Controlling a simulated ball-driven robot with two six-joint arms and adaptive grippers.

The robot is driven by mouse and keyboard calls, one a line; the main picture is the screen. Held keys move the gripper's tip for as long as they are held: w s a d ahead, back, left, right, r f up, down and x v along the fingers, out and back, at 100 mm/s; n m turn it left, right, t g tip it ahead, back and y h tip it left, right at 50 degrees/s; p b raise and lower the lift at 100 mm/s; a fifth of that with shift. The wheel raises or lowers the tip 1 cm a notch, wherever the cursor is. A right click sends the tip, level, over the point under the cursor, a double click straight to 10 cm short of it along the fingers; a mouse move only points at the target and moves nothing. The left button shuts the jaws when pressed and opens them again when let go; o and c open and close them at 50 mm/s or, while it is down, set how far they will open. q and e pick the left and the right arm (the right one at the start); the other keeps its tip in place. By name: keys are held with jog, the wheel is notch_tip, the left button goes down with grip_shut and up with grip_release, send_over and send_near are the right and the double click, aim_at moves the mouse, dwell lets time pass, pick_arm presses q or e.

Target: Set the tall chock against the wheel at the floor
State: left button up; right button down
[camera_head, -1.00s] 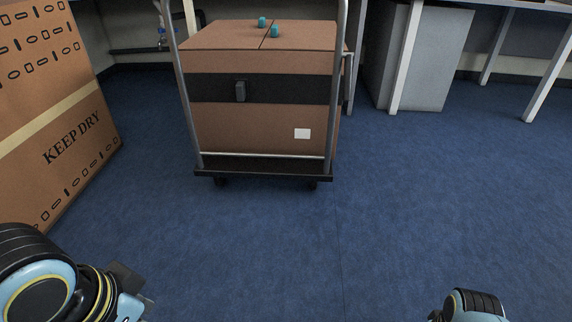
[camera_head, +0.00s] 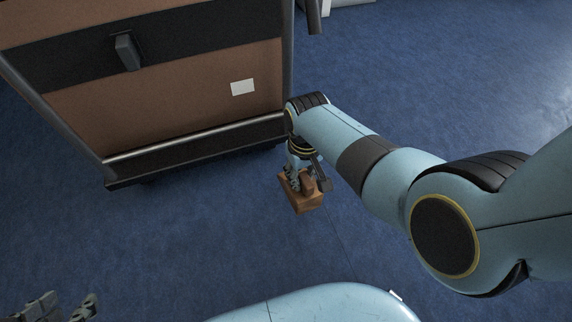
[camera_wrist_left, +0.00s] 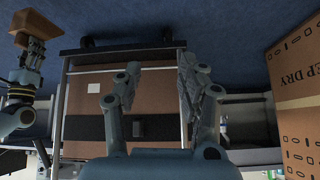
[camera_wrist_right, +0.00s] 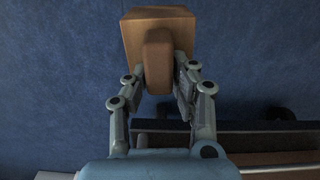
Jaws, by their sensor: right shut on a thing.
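The chock is a brown wooden block with a raised grip (camera_head: 306,203). My right gripper (camera_head: 303,181) is shut on that grip and holds the chock to the right of the cart's front corner. In the right wrist view the chock (camera_wrist_right: 158,25) sits between my fingertips (camera_wrist_right: 158,68), over bare floor. Dark cart wheels show there, one wheel (camera_wrist_right: 277,113) at the right, apart from the chock. A wheel (camera_wrist_left: 87,41) also shows in the left wrist view. My left gripper (camera_head: 62,306) is low at the left; its fingers (camera_wrist_left: 160,72) are spread and empty.
A "KEEP DRY" carton (camera_wrist_left: 295,100) stands to one side in the left wrist view. Blue floor (camera_head: 430,95) is clear right of the cart.

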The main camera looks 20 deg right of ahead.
jog(key=shift+w+a+f+m+b, duration=0.25)
jog(key=shift+w+a+b, duration=0.15)
jog(key=shift+w, duration=0.25)
jog(key=shift+w+a+f+m+b, duration=0.2)
jog(key=shift+w+a+b, duration=0.15)
jog(key=shift+w, duration=0.25)
jog(key=shift+w+a+r, duration=0.1)
jog(key=shift+w+r, duration=0.2)
jog(key=shift+w, duration=0.1)
pick_arm(q)
jog(key=t, duration=0.1)
jog(key=f+t, duration=0.1)
jog(key=t, duration=0.1)
jog(key=shift+w+d, duration=0.1)
jog(key=shift+w, duration=0.1)
pick_arm(e)
jog(key=shift+r, duration=0.1)
